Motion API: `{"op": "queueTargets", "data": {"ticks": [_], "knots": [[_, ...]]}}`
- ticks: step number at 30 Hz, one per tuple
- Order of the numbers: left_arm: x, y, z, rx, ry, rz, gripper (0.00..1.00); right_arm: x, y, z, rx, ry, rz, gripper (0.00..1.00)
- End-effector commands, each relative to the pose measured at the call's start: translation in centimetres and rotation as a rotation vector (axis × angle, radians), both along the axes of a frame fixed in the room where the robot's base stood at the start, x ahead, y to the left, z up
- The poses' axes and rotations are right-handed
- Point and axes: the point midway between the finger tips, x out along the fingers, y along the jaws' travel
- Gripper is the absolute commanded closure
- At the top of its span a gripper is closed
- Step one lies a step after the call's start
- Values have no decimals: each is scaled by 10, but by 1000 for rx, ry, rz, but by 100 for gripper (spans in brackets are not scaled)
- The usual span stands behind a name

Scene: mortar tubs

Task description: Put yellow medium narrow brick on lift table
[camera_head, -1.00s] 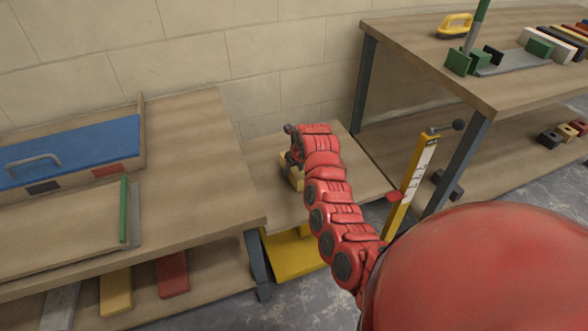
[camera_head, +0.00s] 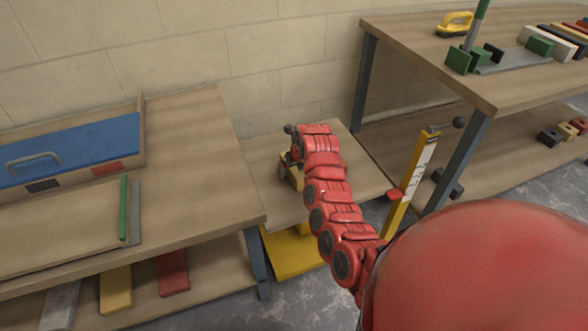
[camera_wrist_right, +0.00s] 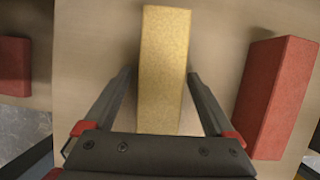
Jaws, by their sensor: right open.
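The lift table (camera_head: 262,170) has a wooden top and a yellow base, and stands between the left workbench and the right shelf unit. The yellow brick (camera_head: 293,182) is on its top, partly hidden by my right arm. In the right wrist view the yellow brick (camera_wrist_right: 163,65) lies lengthwise between the fingers of my right gripper (camera_wrist_right: 160,76). The gripper is open, with a visible gap on each side of the brick. In the head view my right gripper (camera_head: 285,169) is low over the lift table, largely hidden by its arm. My left gripper is out of view.
A red block (camera_wrist_right: 276,98) lies to the right of the yellow brick in the wrist view. A yellow post (camera_head: 410,180) with a scale rises at the lift table's right. The workbench (camera_head: 190,150) is at left, shelves (camera_head: 400,60) at right.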

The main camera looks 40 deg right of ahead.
Motion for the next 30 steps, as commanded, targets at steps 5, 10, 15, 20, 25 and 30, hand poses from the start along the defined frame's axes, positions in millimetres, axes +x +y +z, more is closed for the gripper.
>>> {"op": "queueTargets", "data": {"ticks": [5, 10, 15, 20, 25, 30], "knots": [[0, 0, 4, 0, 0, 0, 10, -2, 0, 13, -1, -7, -2, 10], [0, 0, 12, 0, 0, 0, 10, -12, 2, 38, -1, -8, -2, 10], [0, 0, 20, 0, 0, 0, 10, -25, 5, 71, -2, -7, 0, 10], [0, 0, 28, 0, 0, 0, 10, -40, 7, 108, -2, -8, 0, 10], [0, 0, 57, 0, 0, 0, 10, -56, 10, 147, 3, -5, -2, 10], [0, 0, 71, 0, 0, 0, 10, -62, 11, 160, 1, -2, 0, 10]]}}
